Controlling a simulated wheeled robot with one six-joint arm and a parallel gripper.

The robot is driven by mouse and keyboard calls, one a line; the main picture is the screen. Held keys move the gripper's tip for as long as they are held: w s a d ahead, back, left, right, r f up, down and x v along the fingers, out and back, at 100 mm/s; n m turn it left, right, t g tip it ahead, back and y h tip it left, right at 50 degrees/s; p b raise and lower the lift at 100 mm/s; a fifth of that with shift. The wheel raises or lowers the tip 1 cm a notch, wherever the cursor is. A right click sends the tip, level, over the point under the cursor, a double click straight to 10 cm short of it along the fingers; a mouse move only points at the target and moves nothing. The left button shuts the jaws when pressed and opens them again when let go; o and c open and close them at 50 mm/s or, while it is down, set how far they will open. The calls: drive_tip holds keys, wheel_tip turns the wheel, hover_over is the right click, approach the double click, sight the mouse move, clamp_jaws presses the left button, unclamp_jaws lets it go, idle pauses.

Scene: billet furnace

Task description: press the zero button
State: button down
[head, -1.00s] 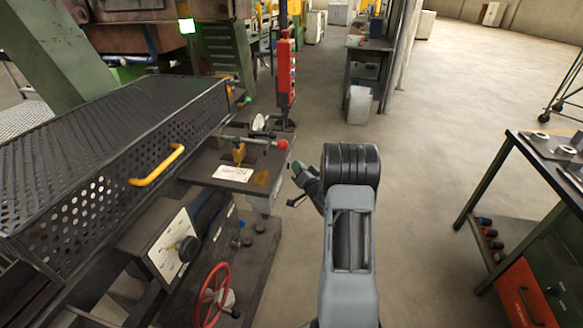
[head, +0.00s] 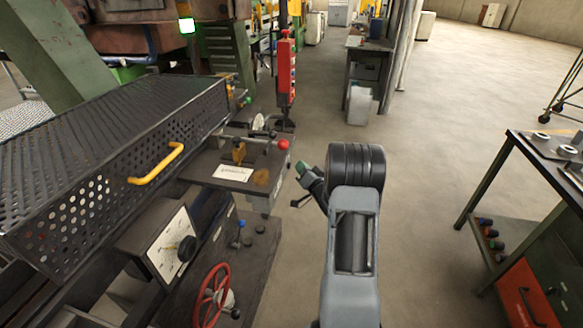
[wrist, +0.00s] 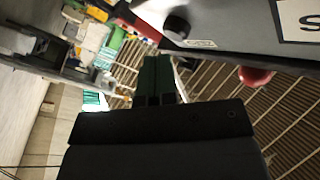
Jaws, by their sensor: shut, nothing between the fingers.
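No button that I can read as the zero button shows. In the wrist view, a grey box (wrist: 235,25) fills the upper right. It carries a round black knob or button (wrist: 177,27) beside a small white label (wrist: 201,43), too small to read. A red round knob (wrist: 255,77) shows below the box's edge. My gripper (wrist: 156,72) is shut and empty, its dark green fingers pointing up the picture, below and left of the black knob and apparently apart from it. In the head view my gripper (head: 302,167) is right of the bench end and the red ball lever (head: 283,144).
A perforated guard with a yellow handle (head: 157,163), a dial box (head: 170,247) and a red handwheel (head: 212,296) stand on the left. A red pendant box (head: 286,68) hangs beyond. A workbench (head: 535,185) stands right. The floor (head: 430,140) between is clear.

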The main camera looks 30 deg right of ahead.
drive_tip(key=shift+s+d, duration=0.1)
drive_tip(key=shift+s+d+b, duration=0.35)
drive_tip(key=shift+s+d, duration=1.35)
drive_tip(key=shift+d, duration=0.1)
